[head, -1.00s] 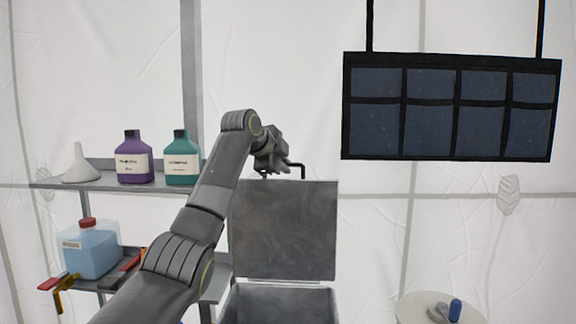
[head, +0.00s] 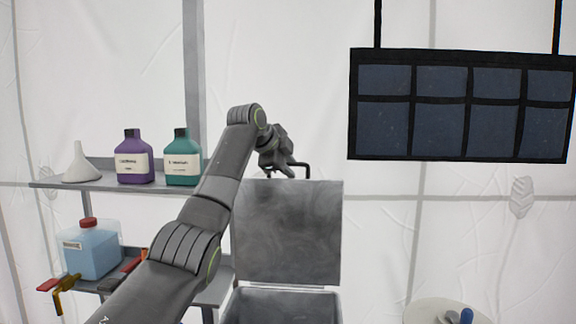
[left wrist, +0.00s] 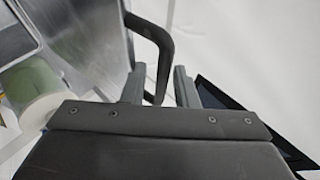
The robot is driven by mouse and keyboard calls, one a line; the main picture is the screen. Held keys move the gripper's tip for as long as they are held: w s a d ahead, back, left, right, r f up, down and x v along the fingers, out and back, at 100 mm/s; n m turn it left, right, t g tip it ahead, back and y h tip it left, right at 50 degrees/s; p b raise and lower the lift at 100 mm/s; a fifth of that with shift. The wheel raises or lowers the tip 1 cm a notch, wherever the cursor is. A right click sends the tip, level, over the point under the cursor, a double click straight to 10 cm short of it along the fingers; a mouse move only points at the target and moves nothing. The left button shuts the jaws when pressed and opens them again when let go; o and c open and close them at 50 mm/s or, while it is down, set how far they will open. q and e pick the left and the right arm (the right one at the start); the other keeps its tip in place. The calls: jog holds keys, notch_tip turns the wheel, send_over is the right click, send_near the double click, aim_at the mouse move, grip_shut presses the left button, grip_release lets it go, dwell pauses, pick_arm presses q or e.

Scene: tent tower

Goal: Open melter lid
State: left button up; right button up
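The melter is a grey metal box (head: 280,308) at the bottom middle of the head view. Its lid (head: 287,235) stands upright on the hinge at the back, so the box is open at the top. A dark bent handle (head: 306,171) sticks out at the lid's upper edge. My left gripper (head: 284,170) is at this handle. In the left wrist view the handle (left wrist: 163,45) passes between the two fingers of my left gripper (left wrist: 160,85), with gaps beside it. The fingers are apart. My right gripper is not in view.
A shelf (head: 50,184) on the left holds a white funnel (head: 80,168), a purple bottle (head: 134,160) and a teal bottle (head: 183,160). A blue jug (head: 92,255) and clamps stand lower. A dark panel (head: 437,128) hangs at the right. A round pale surface (head: 420,310) is at bottom right.

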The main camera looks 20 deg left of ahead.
pick_arm(q)
jog(key=shift+s+f, duration=0.1)
jog(key=shift+f, duration=0.1)
jog(key=shift+s+r+b, duration=0.25)
jog(key=shift+s+b, duration=0.1)
jog(key=shift+b, duration=0.1)
jog(key=b+v, duration=0.6)
jog(key=v, duration=1)
jog(key=shift+r+b, duration=0.4)
jog(key=shift+r, duration=0.1)
jog(key=shift+s, duration=0.1)
